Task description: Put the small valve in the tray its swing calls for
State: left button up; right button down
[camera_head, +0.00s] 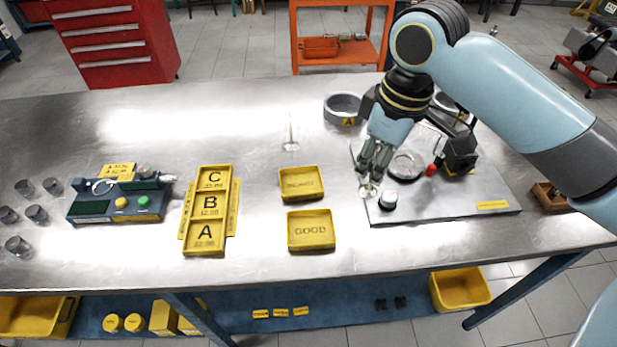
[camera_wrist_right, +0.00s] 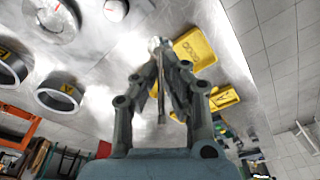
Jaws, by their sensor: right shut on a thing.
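My right gripper (camera_head: 370,172) is above the left edge of a grey plate and is shut on a small metal valve (camera_head: 369,191). In the right wrist view the valve's thin stem (camera_wrist_right: 161,82) shows between the fingertips, its round head at the far end. The yellow GOOD tray (camera_head: 311,248) is left of and nearer than the gripper. A second yellow tray (camera_head: 301,199), its label blurred, lies just behind it. Both look empty. My left gripper is not in view.
The grey plate (camera_head: 440,212) carries a round dial, a red knob (camera_head: 431,170) and a small white-topped cylinder (camera_head: 387,200). A thin upright part (camera_head: 291,146) stands behind the trays. A yellow A/B/C rack (camera_head: 208,238) and a green-buttoned device (camera_head: 118,204) are left.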

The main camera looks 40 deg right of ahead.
jog(key=shift+w+a+f+p, duration=0.35)
jog(key=shift+w+a+f, duration=0.4)
jog(key=shift+a+f, duration=0.85)
jog(key=shift+w+a+f+p, duration=0.3)
jog(key=shift+w+a+f, duration=0.5)
jog(key=shift+a+f, duration=0.75)
jog(key=shift+w+a+f+p, duration=0.35)
jog(key=shift+w+a+f, duration=0.4)
jog(key=shift+a+f, duration=0.85)
jog(key=shift+d+f, duration=0.2)
jog(key=c, duration=1.5)
grip_release()
jog(key=r, duration=0.4)
jog(key=s+r+b, duration=0.1)
jog(key=r, duration=0.7)
jog(key=shift+s+d, duration=0.2)
jog(key=shift+d, duration=0.15)
